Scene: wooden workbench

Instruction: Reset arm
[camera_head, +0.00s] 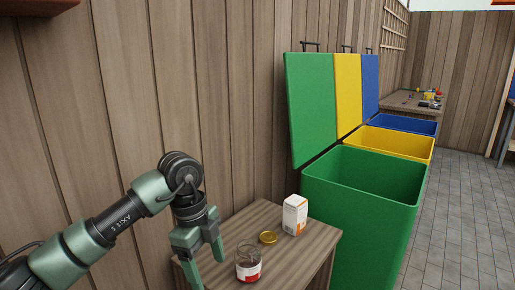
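My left arm comes in from the lower left, bent at the elbow, with its green and black gripper (205,266) pointing down at the left edge of a small wooden table (294,262). Its two fingers stand apart with nothing visible between them. Just right of the gripper, a glass jar (249,262) with dark content and a red and white label stands upright on the table. A gold lid (268,238) lies flat behind the jar. A white and orange carton (294,215) stands at the table's back right. My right gripper is not in view.
An open green bin (365,215) stands right of the table, with a yellow bin (398,143) and a blue bin (405,123) beyond it. A wooden wall (235,110) runs close along the left. The tiled floor (460,220) at right is clear.

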